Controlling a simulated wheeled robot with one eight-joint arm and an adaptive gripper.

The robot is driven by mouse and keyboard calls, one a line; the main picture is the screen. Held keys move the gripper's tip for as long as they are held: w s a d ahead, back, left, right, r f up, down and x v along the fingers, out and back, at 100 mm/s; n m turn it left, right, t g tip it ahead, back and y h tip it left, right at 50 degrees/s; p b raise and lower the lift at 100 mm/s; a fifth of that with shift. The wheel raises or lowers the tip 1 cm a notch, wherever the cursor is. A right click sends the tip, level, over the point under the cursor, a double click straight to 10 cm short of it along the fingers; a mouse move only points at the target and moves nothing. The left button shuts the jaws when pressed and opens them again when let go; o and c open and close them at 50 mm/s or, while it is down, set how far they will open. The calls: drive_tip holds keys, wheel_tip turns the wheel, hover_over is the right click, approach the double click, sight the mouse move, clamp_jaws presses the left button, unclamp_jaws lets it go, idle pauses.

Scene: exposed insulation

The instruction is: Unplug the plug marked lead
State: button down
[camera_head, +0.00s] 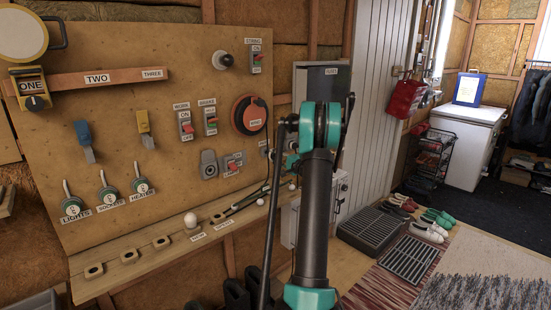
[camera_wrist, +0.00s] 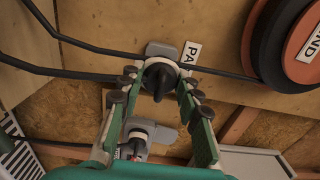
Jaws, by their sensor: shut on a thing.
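A black plug (camera_wrist: 158,82) sits at a grey socket plate (camera_wrist: 166,51) on the wooden board in the wrist view. My gripper (camera_wrist: 160,92) has its green fingers with dark pads on either side of this plug and is shut on it. The plug appears to be at the socket. A white label beside it reads only "PA", the rest being hidden or cut off; I cannot read "lead" on any label. A second grey fitting (camera_wrist: 150,133) lies lower, between the fingers. In the head view my arm hides the plug and most of the gripper.
Black cables (camera_wrist: 90,45) run along the board by the plug. A red and black round fitting (camera_head: 250,115) is close by. The board (camera_head: 110,190) carries several switches and levers, above a wooden ledge (camera_head: 125,272). A grey cabinet (camera_head: 318,85) stands behind my arm.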

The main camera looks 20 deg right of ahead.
drive_tip(key=shift+x, duration=1.4)
idle(0.4)
drive_tip(key=c, duration=1)
unclamp_jaws()
drive_tip(key=shift+d, duration=0.1)
drive_tip(key=v, duration=1.2)
